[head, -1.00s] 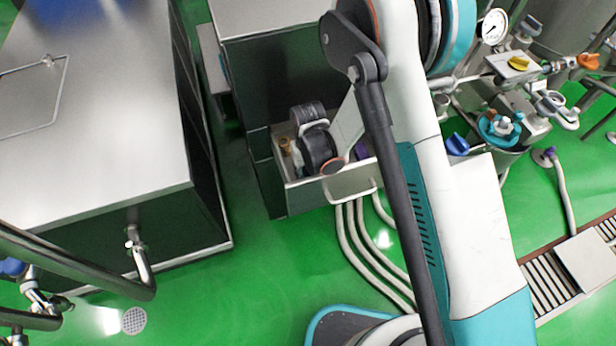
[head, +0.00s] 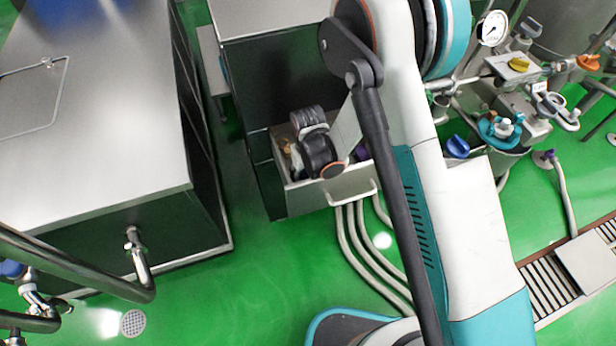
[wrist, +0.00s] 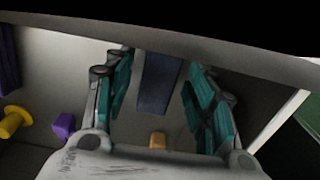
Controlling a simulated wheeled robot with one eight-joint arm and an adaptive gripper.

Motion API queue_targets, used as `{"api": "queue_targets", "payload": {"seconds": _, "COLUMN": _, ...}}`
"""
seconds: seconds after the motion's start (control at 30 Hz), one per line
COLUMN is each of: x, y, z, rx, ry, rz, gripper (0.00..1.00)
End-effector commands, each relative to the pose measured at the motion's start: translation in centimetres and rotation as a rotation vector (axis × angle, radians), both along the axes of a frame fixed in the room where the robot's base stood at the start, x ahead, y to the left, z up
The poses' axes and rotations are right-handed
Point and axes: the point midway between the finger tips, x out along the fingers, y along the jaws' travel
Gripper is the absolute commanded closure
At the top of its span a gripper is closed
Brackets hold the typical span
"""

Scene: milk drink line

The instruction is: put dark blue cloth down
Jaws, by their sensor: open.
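In the wrist view my gripper (wrist: 160,100) is open, its two teal-padded fingers spread apart. The dark blue cloth (wrist: 159,82) shows between the fingers as a dark blue strip, with a gap on both sides. I cannot tell whether it rests on the drawer floor. In the head view my wrist is down at the open drawer (head: 330,193), and the fingers and the cloth are hidden behind my arm.
Inside the drawer, the wrist view shows a yellow knobbed thing (wrist: 14,121), a purple block (wrist: 64,125) and a small orange-tan block (wrist: 157,140). The drawer walls stand close around my gripper. A steel cabinet (head: 90,110) stands to the left.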

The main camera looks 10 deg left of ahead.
Motion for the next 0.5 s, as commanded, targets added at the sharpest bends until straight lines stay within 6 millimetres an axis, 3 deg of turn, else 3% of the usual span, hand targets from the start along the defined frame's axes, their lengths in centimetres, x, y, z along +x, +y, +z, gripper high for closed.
{"api": "queue_targets", "payload": {"seconds": 0.5, "x": 0.0, "y": 0.0, "z": 9.8, "rx": 0.000, "ry": 0.000, "rz": 0.000, "gripper": 0.49}}
